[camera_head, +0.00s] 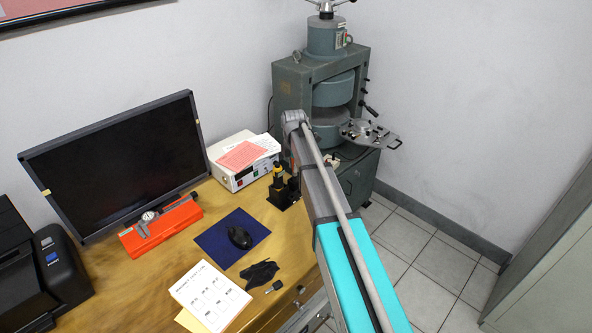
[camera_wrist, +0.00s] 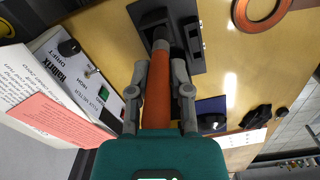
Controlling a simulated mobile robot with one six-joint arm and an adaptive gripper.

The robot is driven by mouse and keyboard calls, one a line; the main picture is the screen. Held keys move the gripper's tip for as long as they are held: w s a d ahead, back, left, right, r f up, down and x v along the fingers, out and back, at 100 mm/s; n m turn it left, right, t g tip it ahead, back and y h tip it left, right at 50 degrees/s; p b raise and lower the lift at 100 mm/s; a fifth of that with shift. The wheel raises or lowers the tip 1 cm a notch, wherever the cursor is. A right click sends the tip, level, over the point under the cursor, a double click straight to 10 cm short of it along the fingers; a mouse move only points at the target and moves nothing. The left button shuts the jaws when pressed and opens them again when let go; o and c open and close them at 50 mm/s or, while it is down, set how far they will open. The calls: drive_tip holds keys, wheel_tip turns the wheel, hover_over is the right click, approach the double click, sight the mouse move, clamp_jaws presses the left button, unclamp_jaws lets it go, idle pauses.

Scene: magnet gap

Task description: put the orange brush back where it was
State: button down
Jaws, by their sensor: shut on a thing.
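The orange brush (camera_wrist: 157,95) is between the two grey fingers of my gripper (camera_wrist: 161,85) in the wrist view. The gripper is shut on its orange body. The brush's dark far end points at a black holder (camera_wrist: 188,62), and overlaps a black recess in it. I cannot tell whether the end is inside the recess or just above it. In the head view the black holder (camera_head: 283,194) stands at the table's right edge, with a yellow and black piece (camera_head: 279,171) above it. My arm hides the gripper and brush there.
A white meter box (camera_head: 243,160) with a pink sheet stands just behind the holder. A grey-green magnet (camera_head: 332,88) rises beyond the table. A copper ring (camera_wrist: 244,22) shows in the wrist view.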

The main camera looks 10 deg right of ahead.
drive_tip(key=c, duration=0.8)
unclamp_jaws()
drive_tip(key=shift+s+f, duration=0.3)
drive_tip(key=shift+s, duration=0.25)
drive_tip(key=shift+o, duration=1.1)
drive_tip(key=shift+w, duration=0.15)
drive_tip(key=shift+w+r+p, duration=0.25)
drive_tip(key=shift+w+p, duration=0.05)
drive_tip(key=shift+p, duration=0.4)
drive_tip(key=shift+w+r+g+p, duration=0.35)
drive_tip(key=shift+r+p, duration=0.3)
drive_tip(key=shift+p, duration=0.45)
wheel_tip(320, 180, up, 9)
drive_tip(key=p, duration=0.9)
drive_tip(key=shift+w, duration=0.1)
